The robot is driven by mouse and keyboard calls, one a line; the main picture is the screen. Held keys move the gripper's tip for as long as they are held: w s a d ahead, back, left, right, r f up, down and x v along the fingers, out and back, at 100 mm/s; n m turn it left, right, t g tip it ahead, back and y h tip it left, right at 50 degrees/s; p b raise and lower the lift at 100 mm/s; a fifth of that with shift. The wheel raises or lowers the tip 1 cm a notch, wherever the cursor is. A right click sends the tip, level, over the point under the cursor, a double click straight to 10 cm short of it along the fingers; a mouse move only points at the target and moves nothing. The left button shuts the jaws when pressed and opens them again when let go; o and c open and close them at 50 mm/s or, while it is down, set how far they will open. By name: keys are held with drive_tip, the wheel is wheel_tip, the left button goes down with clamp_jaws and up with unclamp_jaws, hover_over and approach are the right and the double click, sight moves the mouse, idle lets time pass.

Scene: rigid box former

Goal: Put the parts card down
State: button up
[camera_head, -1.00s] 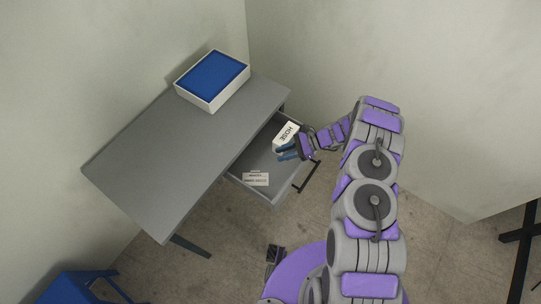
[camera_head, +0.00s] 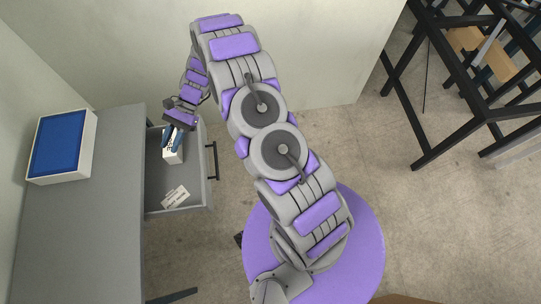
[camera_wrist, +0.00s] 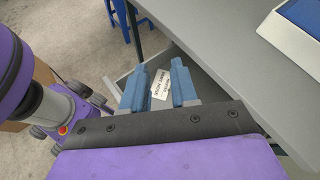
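A small white card (camera_head: 176,196) with lines of dark print, likely the parts card, lies on the floor of the open grey drawer (camera_head: 209,190), near its front corner. In the wrist view the card (camera_wrist: 160,86) shows in the gap between my blue fingers; its print is too small to read surely. My gripper (camera_head: 173,137) is over the back part of the drawer, apart from the card.
The drawer belongs to a grey desk (camera_head: 80,235). A white box with a blue top (camera_head: 92,160) stands on the desk. A dark handle (camera_head: 212,161) juts from the drawer front. A black-framed rack (camera_head: 430,120) stands at right.

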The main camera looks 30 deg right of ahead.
drive_tip(key=s+d+r+n+h, duration=0.3)
drive_tip(key=s+r, duration=0.4)
drive_tip(key=r, duration=0.3)
drive_tip(key=s+d+r+n+h, duration=0.25)
drive_tip(key=s+r, duration=0.35)
drive_tip(key=r, duration=0.4)
drive_tip(key=s+d+r+n+t+h, duration=0.2)
drive_tip(key=s+d, duration=0.4)
drive_tip(key=s, duration=0.3)
drive_tip(key=s+d+r+n+t+h, duration=0.2)
drive_tip(key=s+d, duration=0.4)
drive_tip(key=s, duration=0.4)
drive_tip(key=shift+d+r+h, duration=0.4)
drive_tip(key=shift+r+h, duration=0.25)
drive_tip(key=shift+r, duration=0.1)
drive_tip(key=shift+n, duration=0.25)
drive_tip(key=shift+c, duration=0.3)
